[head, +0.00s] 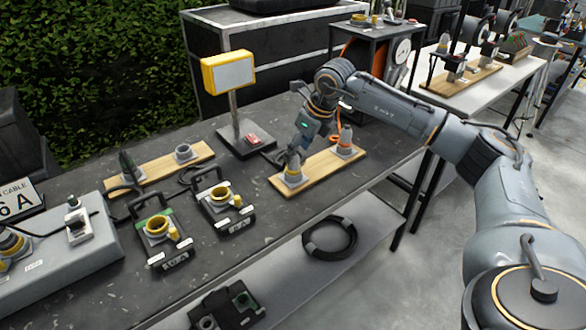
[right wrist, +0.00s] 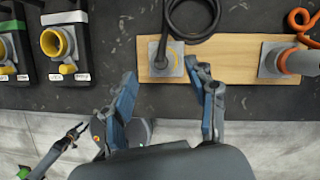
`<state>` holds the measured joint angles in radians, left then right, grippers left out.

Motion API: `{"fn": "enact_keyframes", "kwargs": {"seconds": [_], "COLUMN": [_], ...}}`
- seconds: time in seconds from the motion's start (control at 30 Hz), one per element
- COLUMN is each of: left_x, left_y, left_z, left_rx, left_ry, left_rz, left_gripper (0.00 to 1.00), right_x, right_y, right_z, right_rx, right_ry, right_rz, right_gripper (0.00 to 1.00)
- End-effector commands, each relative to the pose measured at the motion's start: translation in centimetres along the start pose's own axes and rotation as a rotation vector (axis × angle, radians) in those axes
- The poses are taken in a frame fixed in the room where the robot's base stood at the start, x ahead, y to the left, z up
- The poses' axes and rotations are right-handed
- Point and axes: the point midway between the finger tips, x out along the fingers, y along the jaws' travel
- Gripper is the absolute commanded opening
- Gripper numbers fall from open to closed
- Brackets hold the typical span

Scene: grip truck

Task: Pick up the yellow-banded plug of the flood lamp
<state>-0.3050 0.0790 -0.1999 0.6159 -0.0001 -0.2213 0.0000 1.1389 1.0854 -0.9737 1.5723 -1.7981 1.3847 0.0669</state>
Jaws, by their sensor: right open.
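The yellow-banded plug (head: 293,170) stands upright in a grey socket near the left end of a wooden board (head: 318,172). In the right wrist view the plug (right wrist: 170,60) shows from above with its black cable, just beyond my fingertips. My right gripper (head: 299,150) is over that end of the board, close to the plug. In the right wrist view its fingers (right wrist: 165,75) are spread, with nothing between them. The flood lamp (head: 229,75) stands behind on a post, with a yellow frame. A gripper-like part, perhaps my left gripper (right wrist: 74,137), shows small at lower left in the right wrist view.
An orange-banded plug (head: 346,140) with an orange cable stands on the board's right end. Two black units with yellow sockets (head: 157,228) (head: 219,196) stand left of the board. The bench's front edge is close to the board; a shelf with a coiled cable (head: 330,240) lies below.

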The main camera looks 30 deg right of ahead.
Motion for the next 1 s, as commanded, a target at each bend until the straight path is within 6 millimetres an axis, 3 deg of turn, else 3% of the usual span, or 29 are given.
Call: {"fn": "enact_keyframes", "kwargs": {"seconds": [0.07, 0.17, 0.33, 0.6, 0.67, 0.9, 1.0], "left_x": [-0.5, -1.1, -1.3, -1.3, -1.3, -1.3, -1.3], "left_y": [-0.2, -0.3, -0.2, 0.0, 0.0, -0.1, -0.1], "left_z": [-1.6, -2.4, -1.7, -0.2, -0.2, -0.3, -0.5], "left_rx": [0.0, 0.001, 0.001, 0.001, 0.001, 0.001, 0.001], "left_ry": [0.025, 0.036, 0.025, 0.003, 0.002, 0.004, 0.006], "left_rz": [-0.003, -0.004, -0.003, 0.0, 0.0, -0.001, -0.001], "left_gripper": [0.39, 0.39, 0.39, 0.39, 0.39, 0.39, 0.39], "right_x": [0.8, 2.3, 4.5, 5.0, 5.0, 5.0, 4.9], "right_y": [-0.1, -0.3, -0.4, -0.4, -0.4, -0.4, -0.4], "right_z": [0.0, 0.0, 0.0, 0.0, 0.0, 0.0, 0.1], "right_rx": [0.0, 0.0, 0.0, -0.001, -0.001, -0.001, -0.001], "right_ry": [0.003, 0.005, 0.003, 0.0, 0.0, 0.0, 0.0], "right_rz": [0.002, 0.002, 0.002, 0.001, 0.001, 0.001, 0.001], "right_gripper": [0.57, 0.57, 0.57, 0.57, 0.49, 0.0, 0.0]}}
